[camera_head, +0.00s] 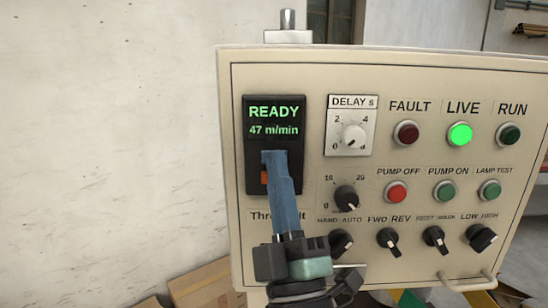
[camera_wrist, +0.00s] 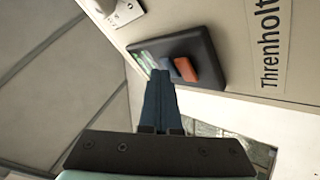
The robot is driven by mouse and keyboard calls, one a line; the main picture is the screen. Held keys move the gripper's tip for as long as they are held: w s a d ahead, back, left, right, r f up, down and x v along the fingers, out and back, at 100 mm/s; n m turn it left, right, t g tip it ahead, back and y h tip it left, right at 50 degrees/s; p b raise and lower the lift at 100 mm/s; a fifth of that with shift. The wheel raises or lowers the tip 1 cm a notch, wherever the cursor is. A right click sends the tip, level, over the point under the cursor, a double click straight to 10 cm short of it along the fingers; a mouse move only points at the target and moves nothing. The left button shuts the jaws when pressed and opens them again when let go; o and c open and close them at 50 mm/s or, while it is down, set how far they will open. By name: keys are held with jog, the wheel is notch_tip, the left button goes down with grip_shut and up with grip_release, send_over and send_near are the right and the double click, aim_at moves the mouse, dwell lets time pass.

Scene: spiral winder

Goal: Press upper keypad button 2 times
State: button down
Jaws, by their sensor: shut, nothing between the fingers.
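The keypad is a black module (camera_head: 251,103) on the cream control panel. Its display reads "READY 47 m/min" in green. An orange lower button (camera_head: 264,178) shows partly beside my fingers. My gripper (camera_head: 273,155) is shut, with its blue fingers reaching up over the button area and their tips hiding most of the upper button. In the wrist view, the fingertips (camera_wrist: 160,74) are close to the keypad (camera_wrist: 201,40). A blue-grey upper button (camera_wrist: 186,68) appears next to the orange button (camera_wrist: 210,65). I cannot tell whether the tips touch the upper button.
To the right are the delay dial (camera_head: 351,137), a speed knob (camera_head: 346,198), red and green push buttons, indicator lamps with LIVE (camera_head: 460,134) lit green, and a row of selector switches. A handle (camera_head: 466,281) sticks out at the bottom right. Cardboard (camera_head: 200,284) lies below left.

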jog(key=shift+s, duration=0.15)
jog(key=shift+s+p, duration=0.4)
jog(key=shift+s, duration=0.3)
jog(key=shift+s+p, duration=0.85)
jog(key=shift+s, duration=1.65)
